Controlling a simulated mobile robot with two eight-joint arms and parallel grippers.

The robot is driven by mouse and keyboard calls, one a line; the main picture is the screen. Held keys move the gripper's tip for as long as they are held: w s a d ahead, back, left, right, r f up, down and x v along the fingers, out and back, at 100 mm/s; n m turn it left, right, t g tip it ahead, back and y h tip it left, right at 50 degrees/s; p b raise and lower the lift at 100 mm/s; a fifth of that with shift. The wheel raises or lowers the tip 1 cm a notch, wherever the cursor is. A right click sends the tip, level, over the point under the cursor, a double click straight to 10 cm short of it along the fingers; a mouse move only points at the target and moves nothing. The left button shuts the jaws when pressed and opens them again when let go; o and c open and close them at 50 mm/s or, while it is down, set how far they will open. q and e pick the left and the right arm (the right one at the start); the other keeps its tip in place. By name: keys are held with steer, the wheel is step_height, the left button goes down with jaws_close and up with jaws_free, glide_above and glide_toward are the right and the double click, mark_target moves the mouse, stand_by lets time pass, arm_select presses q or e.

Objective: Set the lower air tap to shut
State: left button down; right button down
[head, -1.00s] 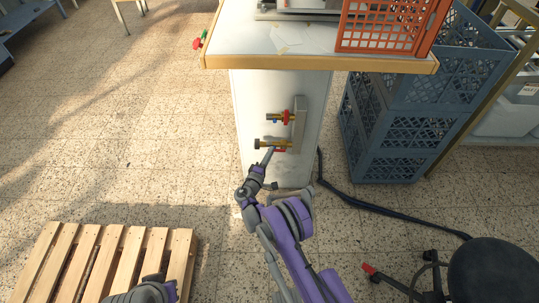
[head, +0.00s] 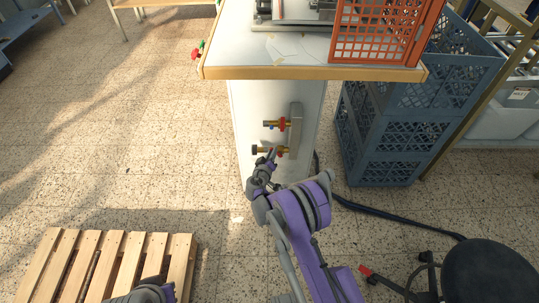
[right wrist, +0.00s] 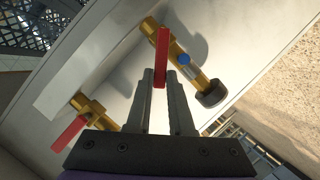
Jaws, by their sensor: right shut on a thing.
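The lower air tap (head: 262,150) is brass with a dark end cap and a red lever, on the side of the white cabinet. My right gripper (head: 271,155) is at this tap, below the upper tap (head: 272,124). In the right wrist view the jaws (right wrist: 161,80) are shut on the lower tap's red lever (right wrist: 162,48). The brass body with a blue spot (right wrist: 184,60) shows behind it, and the lever slants across the body. The upper tap's red lever (right wrist: 69,133) is at the left, apart from the jaws. Only part of my left arm shows at the bottom edge.
The cabinet top (head: 290,48) overhangs the taps and carries an orange crate (head: 375,35). Blue crates (head: 385,160) stand to the right. A dark hose (head: 390,215) lies on the floor. A wooden pallet (head: 95,262) is at lower left, and a dark stool (head: 490,270) at lower right.

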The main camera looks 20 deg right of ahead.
steer(key=shift+s+d+r+m+y, duration=0.25)
steer(key=shift+d+m+y, duration=0.4)
steer(key=shift+m, duration=0.3)
steer(key=shift+s+d+r+m+y, duration=0.1)
steer(key=shift+d+r+m+y, duration=0.1)
steer(key=shift+d+m+y, duration=0.55)
steer(key=shift+s+d+r+m+y, duration=0.25)
steer(key=shift+d+m+y, duration=0.25)
steer(key=shift+m, duration=0.6)
steer(key=c, duration=0.8)
jaws_free()
steer(key=p+v, duration=0.1)
steer(key=v, duration=0.9)
steer(key=shift+s+p, duration=0.4)
steer(key=shift+s, duration=0.05)
